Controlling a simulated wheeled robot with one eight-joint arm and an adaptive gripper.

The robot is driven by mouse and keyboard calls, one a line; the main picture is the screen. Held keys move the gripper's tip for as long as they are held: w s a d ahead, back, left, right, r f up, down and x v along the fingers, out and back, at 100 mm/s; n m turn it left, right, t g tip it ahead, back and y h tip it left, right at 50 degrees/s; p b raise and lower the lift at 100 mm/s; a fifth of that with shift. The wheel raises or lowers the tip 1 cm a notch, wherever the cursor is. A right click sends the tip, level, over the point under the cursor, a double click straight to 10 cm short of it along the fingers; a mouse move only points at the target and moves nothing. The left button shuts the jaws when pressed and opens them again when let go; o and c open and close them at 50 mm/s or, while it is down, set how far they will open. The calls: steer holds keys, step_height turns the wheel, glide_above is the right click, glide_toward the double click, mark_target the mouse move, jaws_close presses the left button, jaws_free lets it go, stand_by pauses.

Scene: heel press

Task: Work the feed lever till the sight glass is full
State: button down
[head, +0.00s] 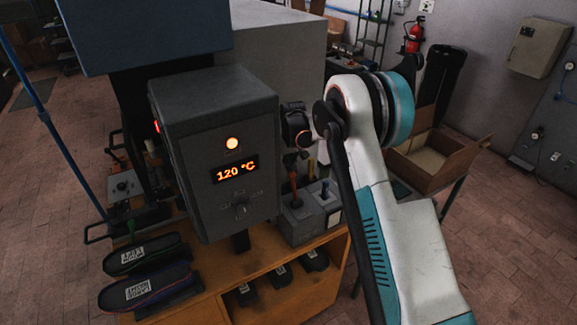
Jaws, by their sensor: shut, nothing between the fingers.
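My arm reaches in from the right, and its dark wrist hangs just right of the grey control box (225,165). My gripper (292,158) is small and partly hidden there; it points down, shut and empty, just above an orange-brown handle (293,182). I cannot tell whether it touches that handle. The handle stands upright in a grey block (298,222) on the wooden bench. A blue-topped handle (325,187) stands to its right. I cannot make out for sure which part is the feed lever. I cannot pick out the sight glass.
The control box has a lit orange lamp (232,143), a 120 °C display (235,170) and a knob (241,210). Dark labelled shoe-shaped pieces (146,284) lie at the bench's left. An open cardboard box (432,160) stands behind my arm at right.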

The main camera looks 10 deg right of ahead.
steer(key=shift+s, duration=0.15)
steer(key=shift+s+d+r+t+y+b, duration=0.2)
steer(key=shift+s+t+b, duration=0.2)
steer(key=shift+s+b, duration=0.15)
steer(key=shift+s+d+r+t+y+b, duration=0.1)
steer(key=shift+s+d+t+b, duration=0.1)
steer(key=shift+s+t+b, duration=0.35)
steer(key=s+d+t+y+b, duration=0.1)
steer(key=s+d+t+b, duration=0.1)
steer(key=s+t+b, duration=0.2)
steer(key=shift+s+d+r+b, duration=0.2)
steer(key=shift+s+r+b, duration=0.2)
steer(key=shift+s+b, duration=1.25)
steer(key=shift+f, duration=0.1)
